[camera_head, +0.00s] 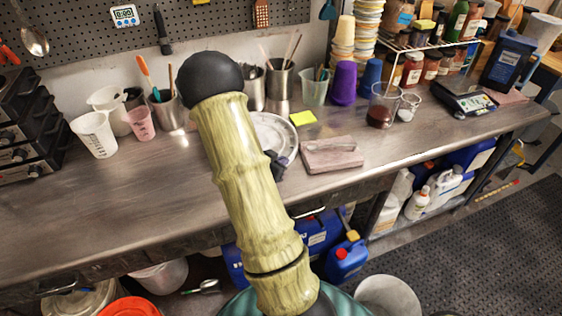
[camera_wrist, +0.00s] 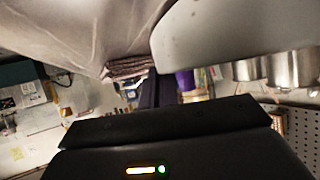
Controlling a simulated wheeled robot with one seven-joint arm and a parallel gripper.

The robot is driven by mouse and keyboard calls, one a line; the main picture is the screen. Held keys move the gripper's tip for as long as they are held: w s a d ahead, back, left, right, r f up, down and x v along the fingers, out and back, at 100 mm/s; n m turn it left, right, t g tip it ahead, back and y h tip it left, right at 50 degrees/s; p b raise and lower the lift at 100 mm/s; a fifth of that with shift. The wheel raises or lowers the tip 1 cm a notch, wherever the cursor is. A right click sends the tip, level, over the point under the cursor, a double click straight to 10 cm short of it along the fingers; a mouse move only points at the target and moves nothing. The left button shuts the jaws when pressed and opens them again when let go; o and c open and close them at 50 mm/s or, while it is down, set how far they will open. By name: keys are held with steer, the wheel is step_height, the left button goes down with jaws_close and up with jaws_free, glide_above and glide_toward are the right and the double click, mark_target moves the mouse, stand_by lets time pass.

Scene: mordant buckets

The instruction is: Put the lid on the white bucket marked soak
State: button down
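A pale round disc (camera_head: 272,132), perhaps the lid or a plate, shows over the bench behind my arm. Dark parts of my gripper (camera_head: 279,163) show at its lower right edge; my arm hides the rest. In the wrist view a large smooth pale grey surface (camera_wrist: 235,35) fills the upper right, very close to the camera. I cannot tell if it is the disc, or whether my fingers are shut on it. White buckets stand low: one under the bench (camera_head: 160,276), one at the bottom right (camera_head: 387,297). I can read no "soak" mark on either.
An orange bucket (camera_head: 135,307) and a covered pale bucket (camera_head: 84,298) stand at the lower left. The bench (camera_head: 130,190) holds cups, tool pots, a yellow note (camera_head: 303,118), a pinkish block (camera_head: 331,155) and a red-filled beaker (camera_head: 382,106). Its left front is clear.

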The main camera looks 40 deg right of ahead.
steer(key=shift+f, duration=0.15)
steer(key=c, duration=1.7)
jaws_free()
steer(key=shift+r, duration=0.25)
steer(key=shift+a+r, duration=0.1)
steer(key=shift+a, duration=0.2)
steer(key=v, duration=1.1)
steer(key=shift+a, duration=0.15)
